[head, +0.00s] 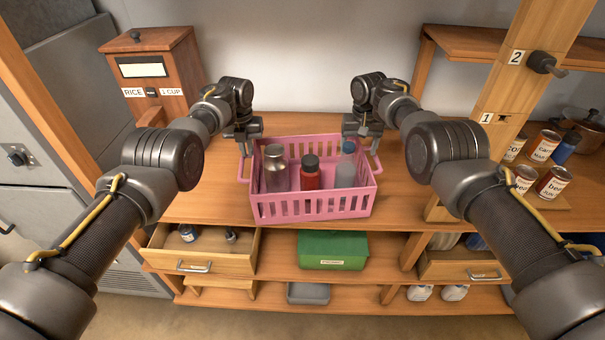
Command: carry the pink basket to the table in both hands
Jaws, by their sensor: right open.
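The pink basket (312,207) stands upright on the wooden counter and has a handle at its left and right ends. It holds a silver-grey bottle (274,172), a red jar with a dark lid (310,177) and a pale bottle with a blue cap (346,168). My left gripper (244,150) points down at the basket's left handle (241,171); whether its jaws are closed around it is too small to tell. My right gripper (363,143) is open, pointing down at the basket's back right corner near the right handle (377,163).
A wooden rice dispenser (155,75) stands at the back left. A shelf post (512,85) and several cans (545,145) stand on the right. Below are an open drawer (205,252) and a green box (332,249). The counter (205,195) is bare left of the basket.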

